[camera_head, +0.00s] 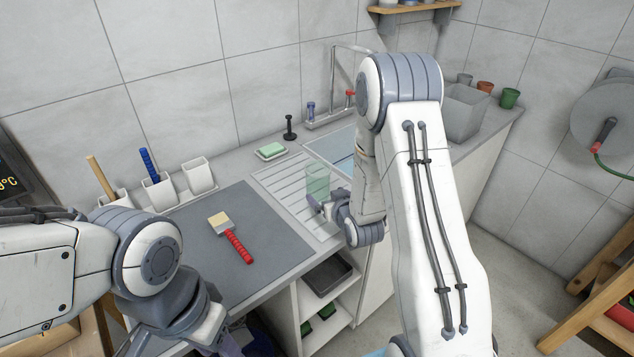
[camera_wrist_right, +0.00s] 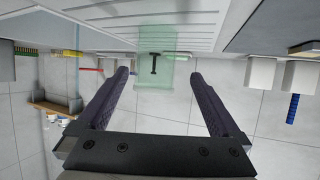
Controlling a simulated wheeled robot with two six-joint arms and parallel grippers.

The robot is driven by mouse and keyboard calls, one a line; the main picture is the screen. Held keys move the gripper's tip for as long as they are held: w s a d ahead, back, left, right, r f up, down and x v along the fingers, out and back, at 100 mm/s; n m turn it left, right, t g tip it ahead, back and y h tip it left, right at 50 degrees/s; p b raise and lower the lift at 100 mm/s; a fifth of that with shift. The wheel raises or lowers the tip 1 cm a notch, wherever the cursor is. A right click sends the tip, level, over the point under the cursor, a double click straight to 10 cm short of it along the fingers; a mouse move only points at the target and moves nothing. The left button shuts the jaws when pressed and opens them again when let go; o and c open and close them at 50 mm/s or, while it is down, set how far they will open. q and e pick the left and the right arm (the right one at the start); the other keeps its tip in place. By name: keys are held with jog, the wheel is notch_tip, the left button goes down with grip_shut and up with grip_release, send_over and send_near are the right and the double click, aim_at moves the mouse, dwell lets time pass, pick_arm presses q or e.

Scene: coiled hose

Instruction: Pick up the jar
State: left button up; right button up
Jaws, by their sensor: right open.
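The jar (camera_head: 318,180) is a translucent green vessel standing upright on the ribbed draining board (camera_head: 285,183), left of the sink. My right gripper (camera_head: 327,205) is beside it, at its near side, partly hidden by its own wrist. In the right wrist view the jar (camera_wrist_right: 156,50) appears upside down, centred between the two open fingers and just past their tips (camera_wrist_right: 156,76). I see no contact. The dark T shape seen through it is a stopper-like object behind.
A green sponge on a dish (camera_head: 271,151) and a black stopper-like object (camera_head: 290,128) stand behind the draining board. A red-handled brush (camera_head: 232,238) lies on the grey mat (camera_head: 190,235). The faucet (camera_head: 333,85) and sink are to the right.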

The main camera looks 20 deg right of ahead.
aim_at(322, 188)
jog(key=shift+w+d, duration=0.35)
jog(key=p+x, duration=0.1)
jog(key=x, duration=0.3)
jog(key=shift+w+f, duration=0.1)
jog(key=shift+w, duration=0.05)
jog(key=p+x, duration=0.2)
jog(key=x, duration=0.2)
jog(key=shift+w, duration=0.25)
jog(key=shift+w+f, duration=0.3)
jog(key=shift+w, duration=0.15)
jog(key=c, duration=1.3)
jog(key=shift+c, duration=1.1)
jog(key=shift+r, duration=0.15)
